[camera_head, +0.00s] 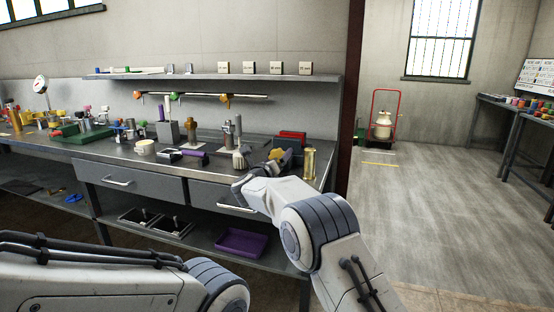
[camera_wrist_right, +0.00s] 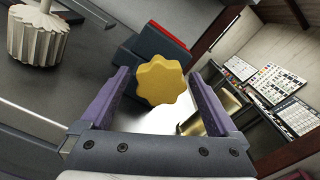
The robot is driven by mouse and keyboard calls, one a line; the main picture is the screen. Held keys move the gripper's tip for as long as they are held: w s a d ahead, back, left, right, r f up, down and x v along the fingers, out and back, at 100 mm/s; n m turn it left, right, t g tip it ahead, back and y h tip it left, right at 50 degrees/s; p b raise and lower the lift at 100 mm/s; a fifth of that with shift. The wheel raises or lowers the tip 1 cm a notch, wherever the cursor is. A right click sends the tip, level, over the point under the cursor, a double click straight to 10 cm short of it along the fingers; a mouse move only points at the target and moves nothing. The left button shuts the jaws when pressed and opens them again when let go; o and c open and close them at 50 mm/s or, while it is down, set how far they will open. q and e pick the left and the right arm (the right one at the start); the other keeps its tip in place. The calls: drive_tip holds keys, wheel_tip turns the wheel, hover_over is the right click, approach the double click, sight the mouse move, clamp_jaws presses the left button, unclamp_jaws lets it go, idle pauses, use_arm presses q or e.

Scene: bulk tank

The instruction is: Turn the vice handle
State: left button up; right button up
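The vice (camera_head: 290,148) stands near the right end of the bench and looks dark blue-grey with red parts. It also shows in the right wrist view (camera_wrist_right: 122,63). Its handle is a yellow lobed knob (camera_wrist_right: 161,80), facing the wrist camera; in the head view the knob (camera_head: 276,154) is small and close to my right gripper. My right gripper (camera_wrist_right: 159,75) is open, with its purple fingers on either side of the knob in the picture and gaps showing at both sides. I cannot tell how far the fingertips reach along it. My left gripper is out of view.
A brass cylinder (camera_head: 309,164) stands right of the vice, close to my right finger in the wrist view (camera_wrist_right: 205,112). A pale ribbed piece (camera_wrist_right: 38,38) stands to the left. Several tools crowd the bench further left. A shelf (camera_head: 210,77) runs above.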

drive_tip(key=b+v, duration=0.1)
drive_tip(key=v, duration=0.9)
drive_tip(key=shift+s, duration=0.2)
drive_tip(key=shift+a, duration=0.1)
drive_tip(key=w+d+m+p, duration=0.1)
drive_tip(key=w+m+p, duration=0.1)
drive_tip(key=w, duration=0.1)
drive_tip(key=w+d+m+p, duration=0.1)
drive_tip(key=w+m+p, duration=0.1)
drive_tip(key=w+p, duration=0.1)
drive_tip(key=w+d+m+p, duration=0.1)
drive_tip(key=w+m+p, duration=0.1)
drive_tip(key=w+m, duration=0.1)
drive_tip(key=shift+w+d, duration=0.1)
drive_tip(key=shift+w, duration=0.25)
